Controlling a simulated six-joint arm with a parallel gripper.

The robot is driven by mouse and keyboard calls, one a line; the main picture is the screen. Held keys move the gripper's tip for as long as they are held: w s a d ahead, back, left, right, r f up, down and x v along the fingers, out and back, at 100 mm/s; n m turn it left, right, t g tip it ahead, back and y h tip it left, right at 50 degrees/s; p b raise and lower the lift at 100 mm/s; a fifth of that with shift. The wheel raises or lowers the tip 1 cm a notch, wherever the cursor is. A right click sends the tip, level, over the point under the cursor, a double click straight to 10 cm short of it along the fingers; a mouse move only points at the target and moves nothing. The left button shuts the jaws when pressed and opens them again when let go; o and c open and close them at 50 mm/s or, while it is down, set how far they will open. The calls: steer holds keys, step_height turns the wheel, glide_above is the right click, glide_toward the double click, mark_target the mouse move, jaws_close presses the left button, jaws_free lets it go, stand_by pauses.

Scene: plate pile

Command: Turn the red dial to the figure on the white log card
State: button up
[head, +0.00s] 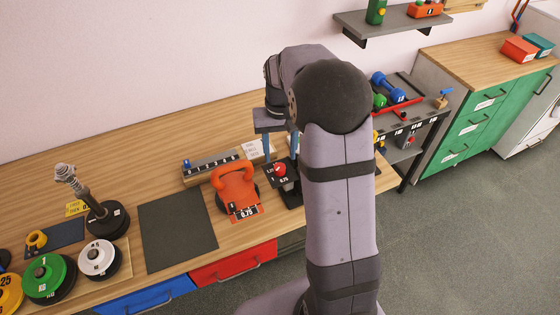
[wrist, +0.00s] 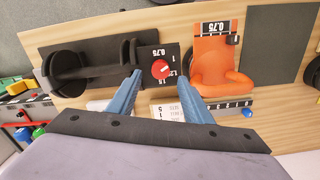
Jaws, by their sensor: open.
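The red dial (wrist: 160,69) sits on a small black panel with white figures beside it; it also shows in the head view (head: 279,169). Its white mark points to the upper right in the wrist view, roughly toward the 1, but the exact setting is too small to tell. My gripper (wrist: 160,76) is open, its blue fingers on either side of the dial, with nothing held. Whether they touch it I cannot tell. The white log card (head: 259,149) lies behind the dial; in the wrist view a white printed card (wrist: 166,109) shows between my fingers, partly hidden, its figure unclear.
An orange kettlebell-like piece (head: 236,188) marked 0.75 stands beside the dial. A numbered strip (head: 211,167) with a blue knob lies behind it. A black dumbbell-shaped piece (wrist: 90,68) is on the dial's other side. A bare dark mat (head: 177,228) lies farther left.

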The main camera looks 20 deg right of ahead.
steer(key=shift+r, duration=1.05)
steer(key=shift+w, duration=0.1)
steer(key=shift+w+d, duration=0.1)
steer(key=shift+w, duration=0.3)
steer(key=s+f, duration=0.2)
steer(key=f, duration=0.1)
steer(key=s+f, duration=0.2)
steer(key=shift+a+f, duration=0.25)
steer(key=shift+a, duration=0.15)
steer(key=s+a+n, duration=0.1)
steer(key=s+a, duration=0.3)
steer(key=s, duration=0.4)
steer(key=s+a+n, duration=0.2)
steer(key=s+a, duration=0.2)
steer(key=s, duration=0.5)
steer(key=shift+s+a+r, duration=0.25)
steer(key=shift+a, duration=0.05)
